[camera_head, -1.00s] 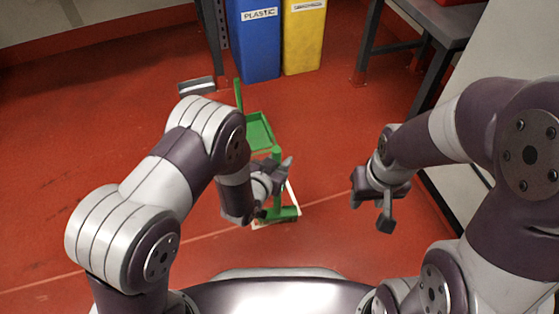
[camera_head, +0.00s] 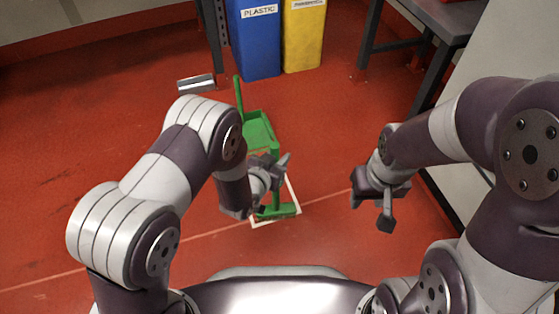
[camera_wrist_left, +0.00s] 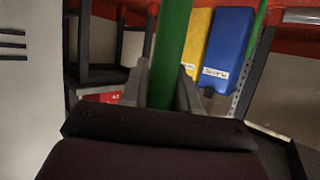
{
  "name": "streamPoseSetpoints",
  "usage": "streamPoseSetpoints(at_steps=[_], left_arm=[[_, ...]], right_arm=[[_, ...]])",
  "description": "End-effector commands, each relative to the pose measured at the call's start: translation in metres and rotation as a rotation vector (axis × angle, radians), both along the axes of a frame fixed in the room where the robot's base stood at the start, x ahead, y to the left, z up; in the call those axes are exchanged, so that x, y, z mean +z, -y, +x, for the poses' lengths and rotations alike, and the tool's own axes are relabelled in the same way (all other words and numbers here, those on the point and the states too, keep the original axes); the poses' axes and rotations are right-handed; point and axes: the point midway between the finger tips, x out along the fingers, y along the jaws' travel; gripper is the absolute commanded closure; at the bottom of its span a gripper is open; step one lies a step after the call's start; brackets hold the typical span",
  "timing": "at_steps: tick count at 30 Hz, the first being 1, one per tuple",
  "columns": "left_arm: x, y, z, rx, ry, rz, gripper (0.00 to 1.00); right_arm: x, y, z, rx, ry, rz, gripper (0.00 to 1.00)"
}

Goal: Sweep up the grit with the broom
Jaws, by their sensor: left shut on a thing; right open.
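A green broom (camera_head: 277,211) stands roughly upright, its head low on the red floor within a white outlined area (camera_head: 292,188). My left gripper (camera_head: 272,172) is shut on the broom's green handle, which also shows between the fingers in the left wrist view (camera_wrist_left: 172,50). A green dustpan (camera_head: 258,130) with an upright green handle (camera_head: 239,95) lies on the floor just beyond the broom. My right gripper (camera_head: 376,205) is open and empty, to the right of the broom. I cannot make out any grit; the arm and broom head may hide some.
A blue bin (camera_head: 252,45) labelled plastic and a yellow bin (camera_head: 303,38) stand at the back. A small grey metal object (camera_head: 196,83) lies on the floor at the left. A dark table (camera_head: 440,25) stands at the back right.

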Motion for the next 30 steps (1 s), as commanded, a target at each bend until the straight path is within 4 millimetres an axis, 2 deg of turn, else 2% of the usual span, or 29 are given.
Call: streamPoseSetpoints(at_steps=[3,9,15,22,30], left_arm=[[0.002,-0.004,0.013,0.002,0.003,-0.002,1.0],[0.001,-0.007,0.021,0.0,0.002,-0.001,1.0],[-0.002,-0.014,0.041,0.002,0.003,-0.001,1.0],[-0.002,-0.017,0.052,0.001,0.001,0.0,1.0],[-0.001,-0.025,0.076,0.001,0.001,0.001,1.0]], right_arm=[[0.0,0.0,0.0,0.0,0.0,0.0,0.57],[-0.001,0.0,0.0,0.0,0.0,0.0,0.57],[-0.005,0.0,0.0,0.0,0.0,0.0,0.57],[-0.006,0.0,0.0,0.0,0.0,0.0,0.57],[-0.008,0.0,0.0,0.0,0.0,0.0,0.57]])
